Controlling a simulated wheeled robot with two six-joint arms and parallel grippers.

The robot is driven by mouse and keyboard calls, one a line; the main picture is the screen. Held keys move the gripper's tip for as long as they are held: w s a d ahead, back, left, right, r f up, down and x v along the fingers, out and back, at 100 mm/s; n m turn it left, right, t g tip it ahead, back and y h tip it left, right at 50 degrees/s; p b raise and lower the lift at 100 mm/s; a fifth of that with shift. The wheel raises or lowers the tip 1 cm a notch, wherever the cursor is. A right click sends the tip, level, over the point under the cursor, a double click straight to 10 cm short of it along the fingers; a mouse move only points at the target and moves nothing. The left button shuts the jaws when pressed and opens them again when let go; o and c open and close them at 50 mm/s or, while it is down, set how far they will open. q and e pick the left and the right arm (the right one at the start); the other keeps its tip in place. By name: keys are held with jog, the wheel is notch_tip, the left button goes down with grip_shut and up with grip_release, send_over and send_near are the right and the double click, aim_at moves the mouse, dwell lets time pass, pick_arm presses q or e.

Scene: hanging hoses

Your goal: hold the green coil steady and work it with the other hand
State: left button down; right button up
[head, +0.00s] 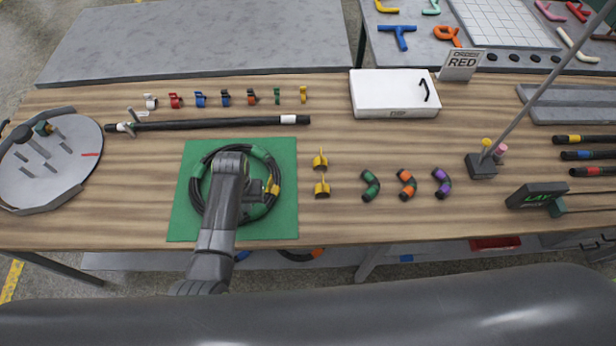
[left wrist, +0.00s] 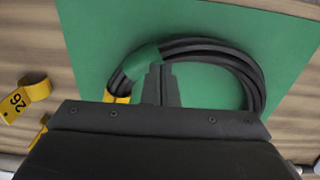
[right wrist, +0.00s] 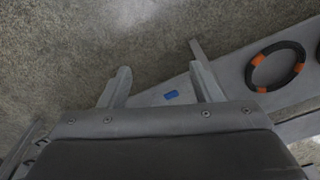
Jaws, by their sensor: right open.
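The coil of black hose (head: 209,160) with green bands lies on a green mat (head: 183,225). A yellow tag (head: 274,189) is on its right side. My left gripper (head: 262,188) reaches over the coil to its right side. In the left wrist view, the fingers (left wrist: 161,70) are close together, their tips beside a green band (left wrist: 142,62) of the coil (left wrist: 238,62). I see nothing clearly between them; whether they touch the coil is hard to tell. My right gripper (right wrist: 158,82) is open and empty over the floor and a low shelf; it is outside the head view.
Two yellow clips (head: 321,160) stand right of the mat, then several short curved hoses (head: 406,185). A black bar (head: 220,123) and a row of colored clips (head: 200,99) lie behind. A round tray (head: 60,175) is at left, a white box (head: 385,98) behind right.

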jog(key=w+a+r+m+t+y, duration=0.3)
jog(key=w+r+m+t+y, duration=0.55)
jog(key=w+r, duration=1.55)
jog(key=m+g+y, duration=0.5)
jog(key=m, duration=0.3)
send_near(271, 181)
jog(key=v, duration=0.3)
jog(key=a, duration=0.2)
jog(key=shift+m+h, duration=0.25)
jog(key=shift+h, duration=0.1)
jog(key=shift+x, duration=5.65)
jog(key=shift+w+r, duration=0.1)
jog(key=shift+w, duration=0.05)
